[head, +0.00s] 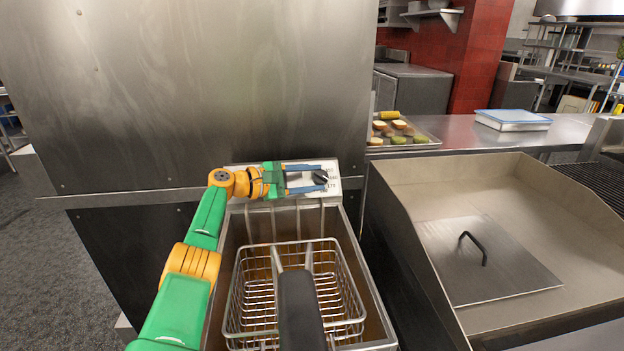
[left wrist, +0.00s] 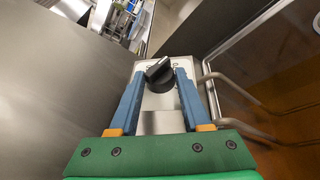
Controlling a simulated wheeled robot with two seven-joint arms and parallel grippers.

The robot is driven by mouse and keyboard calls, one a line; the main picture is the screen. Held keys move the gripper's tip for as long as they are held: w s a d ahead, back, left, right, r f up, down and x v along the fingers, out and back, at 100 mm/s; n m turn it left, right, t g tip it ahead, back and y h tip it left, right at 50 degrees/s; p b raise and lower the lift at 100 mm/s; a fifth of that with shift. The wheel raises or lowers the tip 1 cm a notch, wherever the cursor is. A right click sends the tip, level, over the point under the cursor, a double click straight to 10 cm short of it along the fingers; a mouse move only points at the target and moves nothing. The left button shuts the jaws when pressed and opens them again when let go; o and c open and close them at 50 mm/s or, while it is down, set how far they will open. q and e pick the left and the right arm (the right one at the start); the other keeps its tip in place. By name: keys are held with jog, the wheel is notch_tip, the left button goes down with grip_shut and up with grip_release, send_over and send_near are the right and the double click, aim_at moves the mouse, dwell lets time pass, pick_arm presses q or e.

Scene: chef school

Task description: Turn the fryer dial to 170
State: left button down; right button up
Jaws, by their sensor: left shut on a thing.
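The fryer dial (head: 320,177) is a black knob on a pale metal panel (head: 333,187) at the back of the fryer. My left gripper (head: 318,177) reaches it from the left, with its blue fingers on either side of the knob. In the left wrist view the dial (left wrist: 159,76) sits between the two fingertips (left wrist: 160,75), its pointer ridge slanted toward the upper right. Small printed marks beside the dial are too small to read surely. The right gripper is in neither view.
A wire fry basket (head: 262,300) with a black handle (head: 300,312) sits in the fryer below the arm. A tall steel panel (head: 180,90) stands behind.

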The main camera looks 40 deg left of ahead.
pick_arm(q)
jog(key=shift+c, duration=1.8)
grip_release()
jog(key=b+v, duration=0.3)
jog(key=v, duration=0.3)
jog(key=shift+s+a+f, duration=0.1)
jog(key=shift+s, duration=0.45)
jog(key=shift+r, duration=0.25)
jog(key=shift+a, duration=0.1)
